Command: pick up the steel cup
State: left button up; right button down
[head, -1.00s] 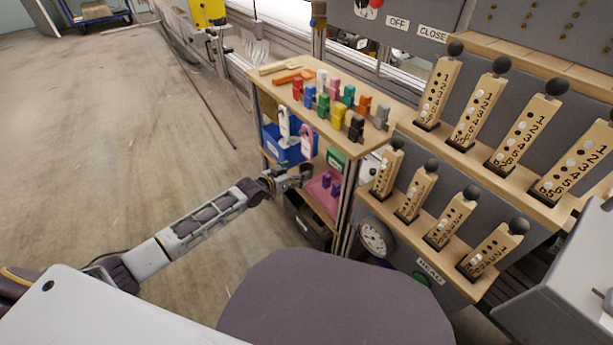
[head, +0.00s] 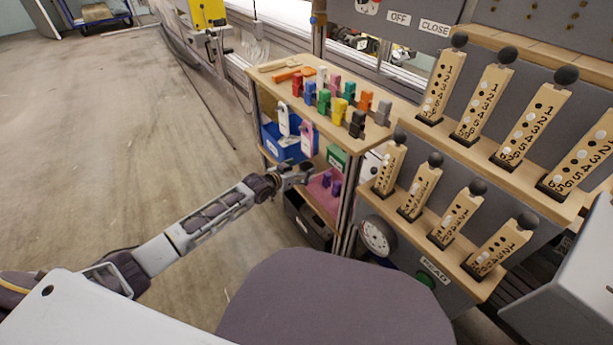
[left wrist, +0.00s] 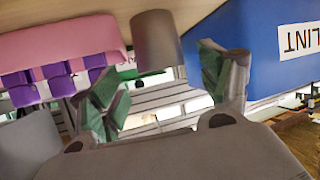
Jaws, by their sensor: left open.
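The steel cup (left wrist: 157,42) is a plain grey cylinder in the left wrist view, standing on the wooden shelf board (left wrist: 195,12). It is just beyond and roughly between the fingertips of my left gripper (left wrist: 160,75). The fingers with green pads are spread apart, with nothing between them that I can see held. In the head view my left gripper (head: 298,173) reaches into the side of the shelf cart, and I cannot make out the cup there. My right gripper is in neither current view.
A blue bin (left wrist: 265,45) is close on one side of the cup. A pink tray (left wrist: 60,45) with purple pieces (left wrist: 60,80) is on the other side. Above, the cart's wooden top (head: 275,85) carries coloured pegs (head: 323,100). Numbered boards stand at right.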

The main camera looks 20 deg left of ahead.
pick_arm(q)
jog(key=shift+b+x, duration=0.55)
jog(key=shift+x, duration=0.55)
